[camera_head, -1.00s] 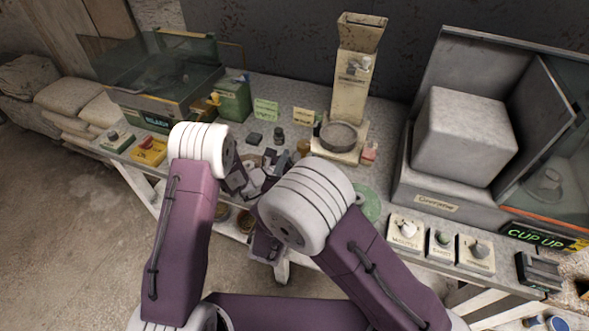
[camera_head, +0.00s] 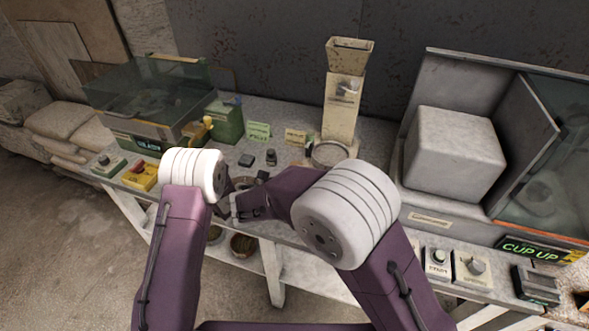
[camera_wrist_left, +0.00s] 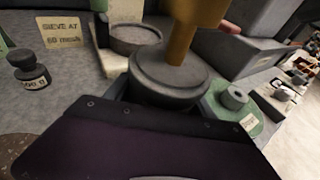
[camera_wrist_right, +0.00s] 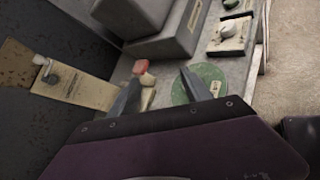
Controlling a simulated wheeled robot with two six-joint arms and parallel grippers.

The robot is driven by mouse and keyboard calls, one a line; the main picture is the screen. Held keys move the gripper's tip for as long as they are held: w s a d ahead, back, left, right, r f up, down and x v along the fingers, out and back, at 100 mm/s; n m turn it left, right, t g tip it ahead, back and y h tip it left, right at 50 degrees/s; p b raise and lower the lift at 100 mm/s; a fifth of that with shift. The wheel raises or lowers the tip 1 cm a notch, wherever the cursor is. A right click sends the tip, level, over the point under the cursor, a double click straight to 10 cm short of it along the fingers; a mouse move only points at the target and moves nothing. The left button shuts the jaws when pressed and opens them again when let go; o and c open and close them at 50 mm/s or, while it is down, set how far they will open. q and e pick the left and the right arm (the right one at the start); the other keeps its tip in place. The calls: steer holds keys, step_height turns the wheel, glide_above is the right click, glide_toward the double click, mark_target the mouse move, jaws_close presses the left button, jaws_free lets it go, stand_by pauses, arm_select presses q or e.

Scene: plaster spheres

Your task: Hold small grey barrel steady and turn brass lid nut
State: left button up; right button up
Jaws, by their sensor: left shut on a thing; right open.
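The small grey barrel (camera_wrist_left: 165,84) stands upright in the left wrist view, with a round grey lid. The brass lid nut (camera_wrist_left: 182,45) rises from the lid as a stem, with a wider block at the top edge of the view. My left gripper (camera_wrist_left: 166,92) is shut on the barrel, one finger at each side. My right gripper (camera_wrist_right: 160,78) is open and empty, its two fingers apart over the bench near a green disc (camera_wrist_right: 207,72). In the head view my own arm links hide the barrel and nut.
A red-topped piece (camera_wrist_right: 141,67) lies near the right fingers. A sieve ring (camera_head: 329,154) sits below the hopper stand (camera_head: 342,115). A small weight (camera_wrist_left: 28,72) and card (camera_wrist_left: 60,32) are left of the barrel. Knob boxes (camera_head: 470,268) line the front right edge.

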steer(key=m+g+y, duration=0.2)
steer(key=m+g, duration=0.1)
steer(key=m, duration=0.2)
steer(key=m+y, duration=0.8)
steer(key=y, duration=0.3)
glide_toward(296, 165)
steer(key=x, duration=0.8)
steer(key=shift+f, duration=0.25)
jaws_close()
steer(key=shift+a+m+h, duration=0.1)
steer(key=shift+m+h, duration=0.6)
steer(key=shift+m, duration=0.8)
